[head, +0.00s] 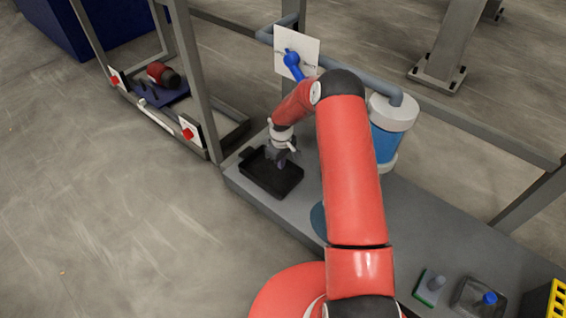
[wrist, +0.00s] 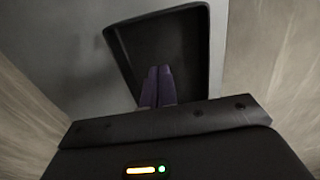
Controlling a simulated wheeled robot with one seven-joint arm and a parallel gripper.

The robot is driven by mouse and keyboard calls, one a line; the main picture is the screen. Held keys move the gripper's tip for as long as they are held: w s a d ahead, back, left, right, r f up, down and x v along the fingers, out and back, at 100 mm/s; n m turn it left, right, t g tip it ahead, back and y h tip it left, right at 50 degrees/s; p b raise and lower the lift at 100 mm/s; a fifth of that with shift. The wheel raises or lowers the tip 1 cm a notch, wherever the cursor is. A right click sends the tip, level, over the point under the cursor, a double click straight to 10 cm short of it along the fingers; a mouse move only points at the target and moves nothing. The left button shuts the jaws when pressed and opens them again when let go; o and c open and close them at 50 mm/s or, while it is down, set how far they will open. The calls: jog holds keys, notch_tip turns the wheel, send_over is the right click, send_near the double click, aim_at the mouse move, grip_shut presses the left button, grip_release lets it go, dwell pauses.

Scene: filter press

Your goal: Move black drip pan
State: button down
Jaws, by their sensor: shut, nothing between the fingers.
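The black drip pan (head: 262,181) is a shallow rectangular tray with a raised rim. It lies on the grey bench near its left end, with a small tab at its upper left corner. My gripper (head: 287,158) is over the pan's far right part in the head view. In the wrist view the pan (wrist: 190,45) fills the upper middle, and my gripper's two fingers (wrist: 157,86) are together, pointing into it with nothing between them. I cannot tell whether the fingertips touch the pan's floor.
The grey bench (head: 415,225) runs to the lower right. A blue and white canister (head: 388,130) stands behind my arm. A white panel with a blue valve handle (head: 296,55) is behind the pan. A grey frame post (head: 192,80) rises near the bench's left end.

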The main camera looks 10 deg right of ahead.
aim_at(287, 184)
notch_tip(287, 184, down, 8)
jog(key=shift+s+r+b, duration=0.1)
jog(key=shift+r+b, duration=0.05)
jog(key=shift+b, duration=0.35)
jog(key=shift+s+d+r, duration=0.2)
jog(key=shift+s+d, duration=0.25)
jog(key=shift+s, duration=0.1)
jog(key=shift+s+d+r, duration=0.15)
jog(key=shift+s+d, duration=0.25)
jog(key=shift+s, duration=0.1)
jog(key=shift+s+d, duration=0.35)
jog(key=shift+s, duration=0.15)
jog(key=s+d, duration=0.2)
jog(key=s, duration=0.1)
jog(key=s+d+p, duration=0.1)
jog(key=s+d, duration=0.1)
jog(key=s, duration=0.1)
jog(key=s+d, duration=0.2)
jog(key=s, duration=0.1)
jog(key=shift+d, duration=0.25)
jog(key=shift+a, duration=0.1)
